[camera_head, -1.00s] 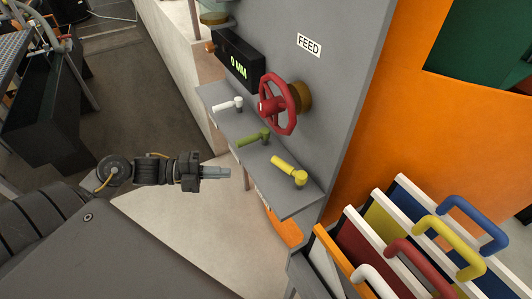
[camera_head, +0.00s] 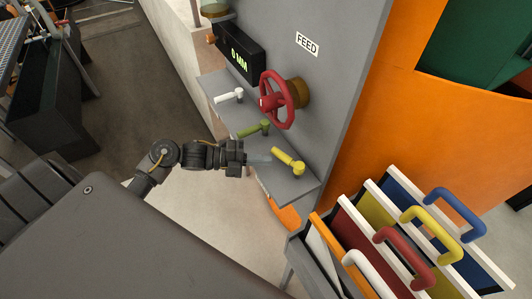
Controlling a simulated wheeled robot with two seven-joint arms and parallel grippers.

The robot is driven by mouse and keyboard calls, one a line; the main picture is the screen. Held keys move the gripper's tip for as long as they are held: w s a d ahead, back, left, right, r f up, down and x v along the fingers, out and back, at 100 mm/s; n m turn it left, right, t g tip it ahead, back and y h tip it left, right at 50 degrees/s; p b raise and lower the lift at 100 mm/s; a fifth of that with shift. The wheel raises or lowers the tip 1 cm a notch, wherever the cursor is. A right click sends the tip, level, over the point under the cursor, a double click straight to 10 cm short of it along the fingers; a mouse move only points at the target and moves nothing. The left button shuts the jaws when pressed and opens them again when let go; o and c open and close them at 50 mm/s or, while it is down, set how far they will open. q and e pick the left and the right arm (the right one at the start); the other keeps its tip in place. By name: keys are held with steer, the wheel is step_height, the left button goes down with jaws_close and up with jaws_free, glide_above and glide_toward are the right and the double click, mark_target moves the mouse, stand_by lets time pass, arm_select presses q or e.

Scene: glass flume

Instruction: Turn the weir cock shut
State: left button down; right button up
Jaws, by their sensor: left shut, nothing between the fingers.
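Three cocks sit in a row on a sloping grey shelf (camera_head: 307,187): a white one (camera_head: 230,96), a green one (camera_head: 254,129) and a yellow one (camera_head: 289,161). No label shows which is the weir cock. Each handle points left from its pivot, the yellow one's slanting up and left. My left gripper (camera_head: 262,158) is shut and empty. Its fingertips are just left of the free end of the yellow handle, below the green cock; I cannot tell whether they touch. My right gripper is not in view.
A red handwheel (camera_head: 278,99) juts from the grey panel above the shelf, under a FEED label (camera_head: 307,44). A black display (camera_head: 240,55) reads 0 MM. A rack of coloured panels with handles (camera_head: 402,235) stands at lower right. Open floor lies left of the shelf.

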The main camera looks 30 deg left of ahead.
arm_select(q)
steer(key=shift+w+d+f, duration=0.1)
steer(key=shift+w+f, duration=0.05)
steer(key=shift+w, duration=0.3)
steer(key=shift+w+d+f, duration=0.1)
steer(key=shift+w, duration=0.35)
steer(key=shift+w+a+f+b, duration=0.15)
steer(key=shift+w+b, duration=0.4)
steer(key=shift+b, duration=0.2)
